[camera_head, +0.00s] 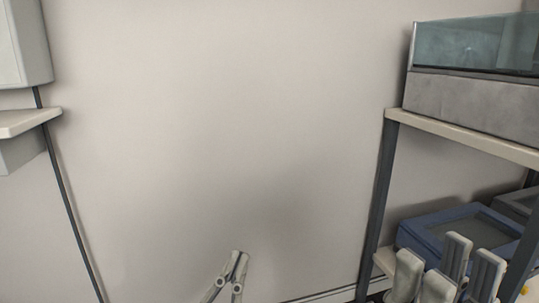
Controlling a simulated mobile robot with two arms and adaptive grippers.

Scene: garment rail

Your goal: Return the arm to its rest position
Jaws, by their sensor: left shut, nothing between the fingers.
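My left gripper (239,258) is at the bottom of the head view, a little left of the middle. Its light grey fingertips are close together with nothing between them, and the plain wall is behind it. My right gripper (447,268) shows as several pale grey finger parts at the bottom right, in front of the lower shelf. I cannot tell how far its fingers are apart. Most of both arms is out of the picture below. No garment or rail shows.
A shelf rack (376,200) with dark posts stands at the right. A grey box with a glassy upper part (470,95) is on its upper shelf; a blue case (425,235) is on the lower one. A pale shelf (30,120) juts in at the left. The wall between is bare.

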